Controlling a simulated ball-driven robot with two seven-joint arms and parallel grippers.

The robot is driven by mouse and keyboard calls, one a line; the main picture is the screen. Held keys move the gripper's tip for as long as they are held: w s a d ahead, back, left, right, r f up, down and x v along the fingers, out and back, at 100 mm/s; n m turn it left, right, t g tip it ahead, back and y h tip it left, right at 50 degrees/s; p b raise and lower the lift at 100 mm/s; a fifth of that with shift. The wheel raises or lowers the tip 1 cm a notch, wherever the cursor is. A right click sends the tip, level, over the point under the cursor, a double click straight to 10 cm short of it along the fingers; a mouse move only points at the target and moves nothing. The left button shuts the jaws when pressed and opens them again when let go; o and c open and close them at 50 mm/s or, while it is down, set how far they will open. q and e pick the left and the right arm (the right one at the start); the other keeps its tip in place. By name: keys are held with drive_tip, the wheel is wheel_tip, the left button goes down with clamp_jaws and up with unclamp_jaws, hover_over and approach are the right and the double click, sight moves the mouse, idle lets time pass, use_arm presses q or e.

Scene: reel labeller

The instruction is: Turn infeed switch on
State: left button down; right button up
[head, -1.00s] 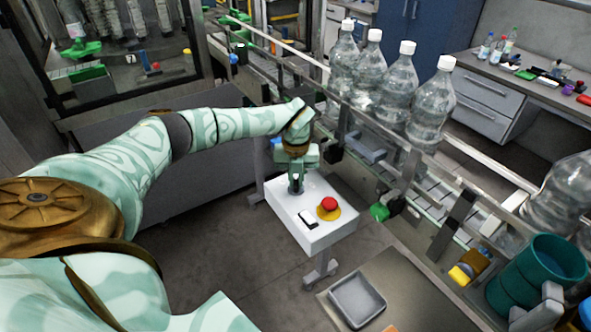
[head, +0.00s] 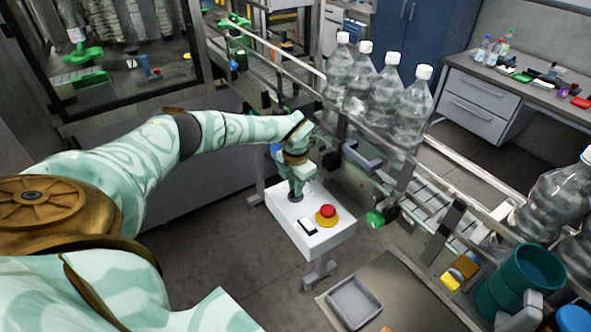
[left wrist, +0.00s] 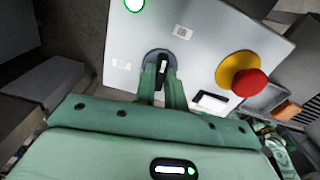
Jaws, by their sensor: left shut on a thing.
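The control box (head: 330,236) is a white panel on a stand, in front of the conveyor. A dark rotary switch (left wrist: 158,57) sits on its face, with a small printed label on either side. My left gripper (head: 296,192) points down at the box from above. In the left wrist view, its two green fingers (left wrist: 161,82) are closed around the switch's knob, which they partly hide. I cannot read the switch's position or its labels. My right gripper is not in view.
A red emergency button on a yellow base (head: 327,212) and a black-and-white rocker (head: 308,226) are close beside the switch. A green-ringed white light (left wrist: 134,4) shows on the panel. Large clear bottles (head: 388,95) stand on the conveyor behind. A grey tray (head: 354,302) lies nearer.

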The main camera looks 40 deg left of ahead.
use_arm(q)
drive_tip(key=shift+w+r+m, duration=0.1)
drive_tip(key=shift+r+m, duration=0.05)
drive_tip(key=shift+m, duration=0.45)
drive_tip(key=c, duration=1.5)
unclamp_jaws()
drive_tip(key=shift+o, duration=0.2)
wheel_tip(320, 180, up, 16)
drive_tip(key=shift+p, duration=0.3)
